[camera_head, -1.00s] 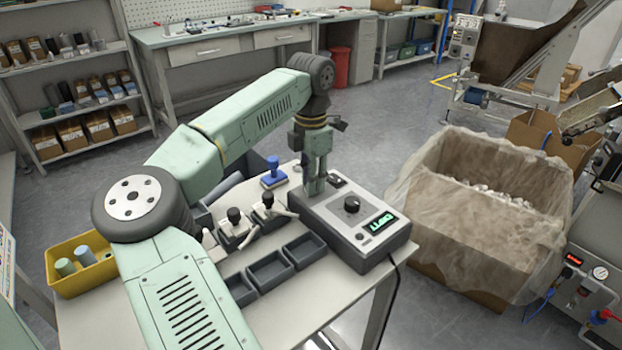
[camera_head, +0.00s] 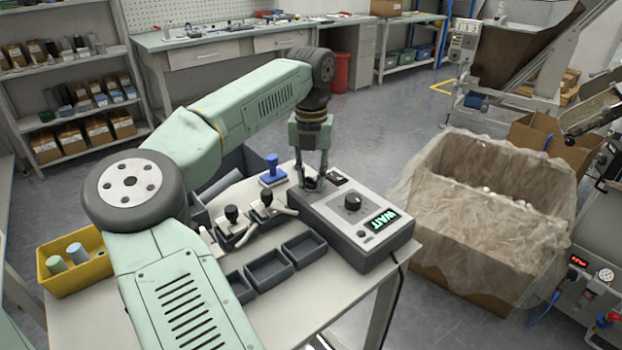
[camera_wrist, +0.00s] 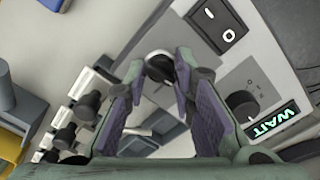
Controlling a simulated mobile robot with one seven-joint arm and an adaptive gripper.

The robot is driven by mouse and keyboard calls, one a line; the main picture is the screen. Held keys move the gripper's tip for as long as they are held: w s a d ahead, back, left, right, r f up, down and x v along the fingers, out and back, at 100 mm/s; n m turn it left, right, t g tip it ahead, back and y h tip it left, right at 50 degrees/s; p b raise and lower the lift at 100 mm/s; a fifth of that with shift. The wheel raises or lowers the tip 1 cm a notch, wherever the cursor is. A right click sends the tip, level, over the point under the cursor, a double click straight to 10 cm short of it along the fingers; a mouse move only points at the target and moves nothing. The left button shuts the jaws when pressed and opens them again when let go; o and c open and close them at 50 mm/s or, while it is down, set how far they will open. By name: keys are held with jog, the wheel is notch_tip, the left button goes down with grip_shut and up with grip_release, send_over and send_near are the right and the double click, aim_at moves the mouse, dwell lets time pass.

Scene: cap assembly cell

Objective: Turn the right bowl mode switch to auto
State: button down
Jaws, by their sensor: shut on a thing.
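The grey control box (camera_head: 330,215) sits at the right end of the white table. Its green display (camera_head: 382,219) reads WAIT; it also shows in the wrist view (camera_wrist: 272,122). My gripper (camera_head: 311,181) points down at the box's far left part. It is shut on a black knob (camera_wrist: 159,66), which sits between the fingertips in the wrist view. In the head view the fingers mostly hide this knob. A second black knob (camera_head: 353,202) stands beside the display and is free. I cannot read any labels or the pointer direction of the held knob.
A black rocker switch (camera_head: 337,177) is on the box near my fingers. A blue-handled stamp (camera_head: 272,168), toggle clamps (camera_head: 233,218) and dark trays (camera_head: 270,270) stand left of the box. A lined carton (camera_head: 490,215) stands on the floor to the right.

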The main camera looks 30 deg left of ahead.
aim_at(312, 178)
jog(key=n+b, duration=0.1)
jog(key=n, duration=0.3)
jog(key=shift+d, duration=0.1)
jog(key=shift+n+b, duration=0.35)
jog(key=shift+n, duration=1.35)
jog(key=shift+w, duration=0.1)
jog(key=c, duration=1.4)
grip_release()
jog(key=shift+o, duration=0.2)
notch_tip(312, 178, up, 12)
